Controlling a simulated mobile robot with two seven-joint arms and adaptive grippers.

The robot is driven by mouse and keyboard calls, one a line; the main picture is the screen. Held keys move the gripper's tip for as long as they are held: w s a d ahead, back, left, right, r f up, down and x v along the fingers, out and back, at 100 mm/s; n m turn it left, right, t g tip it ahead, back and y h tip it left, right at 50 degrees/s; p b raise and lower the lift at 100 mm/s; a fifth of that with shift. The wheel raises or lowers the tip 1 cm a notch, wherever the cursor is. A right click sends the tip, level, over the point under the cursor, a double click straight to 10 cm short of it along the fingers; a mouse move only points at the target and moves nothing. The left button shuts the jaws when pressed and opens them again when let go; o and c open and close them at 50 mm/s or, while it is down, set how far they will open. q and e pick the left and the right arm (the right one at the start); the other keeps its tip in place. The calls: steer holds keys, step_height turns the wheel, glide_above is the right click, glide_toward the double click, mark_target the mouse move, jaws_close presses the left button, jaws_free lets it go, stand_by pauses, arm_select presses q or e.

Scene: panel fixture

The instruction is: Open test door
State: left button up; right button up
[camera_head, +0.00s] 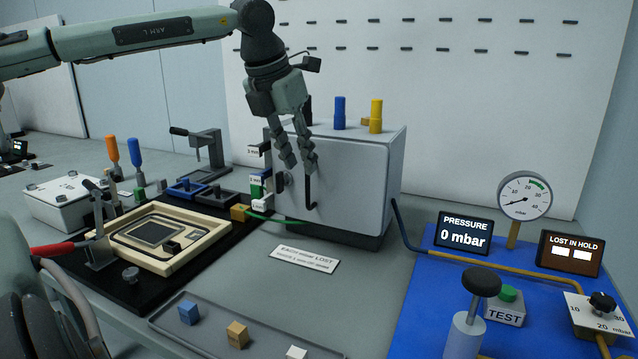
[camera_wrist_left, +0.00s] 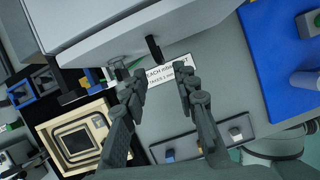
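The test door (camera_head: 345,165) is the pale front of a grey box on the bench and looks shut. A black bar handle (camera_head: 312,190) stands on it near its left edge; the handle (camera_wrist_left: 153,48) also shows in the left wrist view. My left gripper (camera_head: 297,165) hangs down in front of the door's left part, fingers pointing down, close to the handle. In the left wrist view its fingers (camera_wrist_left: 161,85) are apart with nothing between them, and the handle lies just beyond the fingertips. Whether they touch is unclear. My right gripper is not in view.
Blue and yellow knobs (camera_head: 376,115) stand on the box. A wooden fixture frame (camera_head: 205,225) lies at left. A tray (camera_head: 255,335) with small blocks is in front. A blue mat (camera_head: 415,305) with gauge and TEST button is at right. Bench before the door is mostly clear.

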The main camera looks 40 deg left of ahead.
mark_target(307, 184)
arm_select(q)
steer(key=x, duration=0.7)
steer(key=shift+p, duration=0.35)
steer(key=shift+w+f, duration=0.1)
steer(key=shift+f, duration=0.2)
jaws_close()
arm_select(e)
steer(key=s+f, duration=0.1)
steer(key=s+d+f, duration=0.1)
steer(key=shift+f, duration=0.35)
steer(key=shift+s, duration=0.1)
arm_select(q)
steer(key=shift+d, duration=0.1)
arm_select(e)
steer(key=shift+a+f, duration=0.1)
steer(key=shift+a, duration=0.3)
